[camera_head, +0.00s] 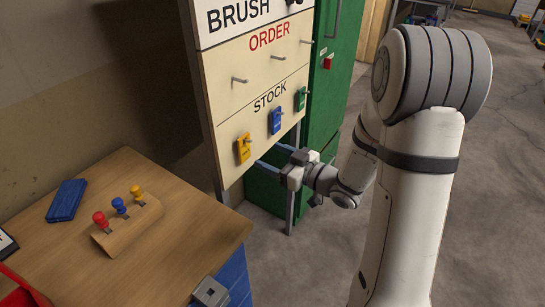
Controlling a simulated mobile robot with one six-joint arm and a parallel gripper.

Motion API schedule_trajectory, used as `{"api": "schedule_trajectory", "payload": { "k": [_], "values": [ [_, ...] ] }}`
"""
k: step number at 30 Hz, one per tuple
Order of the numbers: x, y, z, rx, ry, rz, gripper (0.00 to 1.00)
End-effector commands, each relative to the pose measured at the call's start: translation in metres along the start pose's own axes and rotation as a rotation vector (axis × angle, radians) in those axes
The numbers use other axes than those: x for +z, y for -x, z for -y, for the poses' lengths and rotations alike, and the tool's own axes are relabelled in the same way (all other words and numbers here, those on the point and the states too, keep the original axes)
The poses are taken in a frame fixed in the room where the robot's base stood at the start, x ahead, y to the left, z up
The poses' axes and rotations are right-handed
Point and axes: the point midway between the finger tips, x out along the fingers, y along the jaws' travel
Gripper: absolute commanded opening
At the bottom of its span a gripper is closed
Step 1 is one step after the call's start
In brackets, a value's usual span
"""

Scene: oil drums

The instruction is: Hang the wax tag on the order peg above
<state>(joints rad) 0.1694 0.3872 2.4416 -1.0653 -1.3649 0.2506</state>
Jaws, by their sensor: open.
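Three tags hang on the board's lower row, marked STOCK: a yellow tag (243,149), a blue tag (276,121) and a green tag (301,98). Their small lettering is unreadable, so I cannot tell which is the wax tag. The row above, marked ORDER, has bare pegs: a left order peg (239,80), a middle order peg (272,57) and a right order peg (304,41). My gripper (266,153) is open and empty, its fingers pointing at the board's lower edge, below the blue tag and right of the yellow one.
A wooden bench (190,238) stands at lower left. It carries a blue block (66,200) and a curved stand (128,231) with red, blue and yellow knobs. A green cabinet (330,100) stands behind the board. Open concrete floor lies to the right.

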Motion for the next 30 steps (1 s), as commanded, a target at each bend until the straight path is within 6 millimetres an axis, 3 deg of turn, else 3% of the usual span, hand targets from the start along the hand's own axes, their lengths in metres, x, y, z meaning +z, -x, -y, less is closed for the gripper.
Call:
{"api": "schedule_trajectory", "payload": {
  "k": [5,19,30],
  "values": [
    [-0.002,-0.004,0.008,-0.046,-0.023,-0.049,0.66],
    [-0.006,-0.069,0.011,-0.048,-0.021,-0.049,0.66],
    [-0.006,-0.078,0.012,-0.045,-0.022,-0.049,0.66]
  ]
}}
